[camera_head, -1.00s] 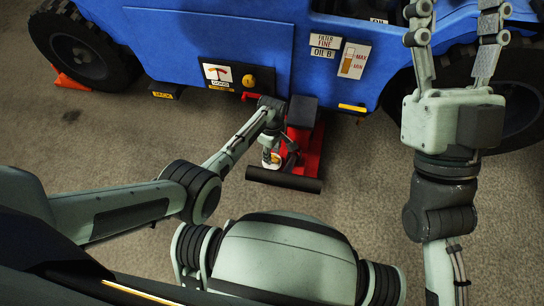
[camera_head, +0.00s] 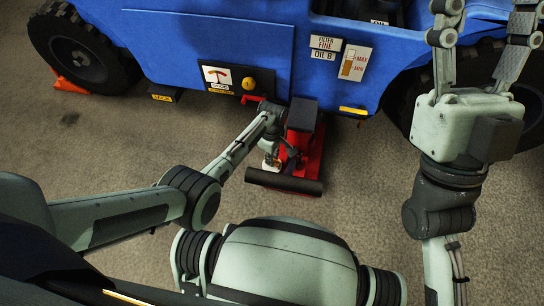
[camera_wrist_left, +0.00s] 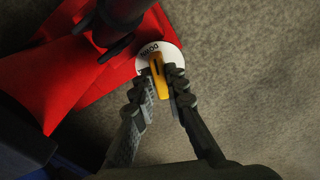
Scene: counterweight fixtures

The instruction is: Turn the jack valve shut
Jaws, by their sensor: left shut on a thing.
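The red jack (camera_head: 314,158) stands on the floor against the blue vehicle, with a dark bar across its front end. Its valve has a yellow handle (camera_wrist_left: 158,75) over a white round plate (camera_wrist_left: 146,55), partly covered, with dark lettering. My left gripper (camera_head: 271,163) is at the left front of the jack. In the left wrist view its two fingers (camera_wrist_left: 162,84) are shut on the yellow handle, one on each side. In the head view the valve is mostly hidden by the gripper. My right gripper (camera_head: 482,42) is raised at the right, fingers wide apart and empty.
The blue vehicle (camera_head: 205,45) fills the back, with a gauge plate (camera_head: 216,76) and a yellow knob (camera_head: 249,84) above the jack. Tyres stand left (camera_head: 82,50) and right. An orange-red wedge (camera_head: 70,85) lies by the left tyre. The floor in front is clear.

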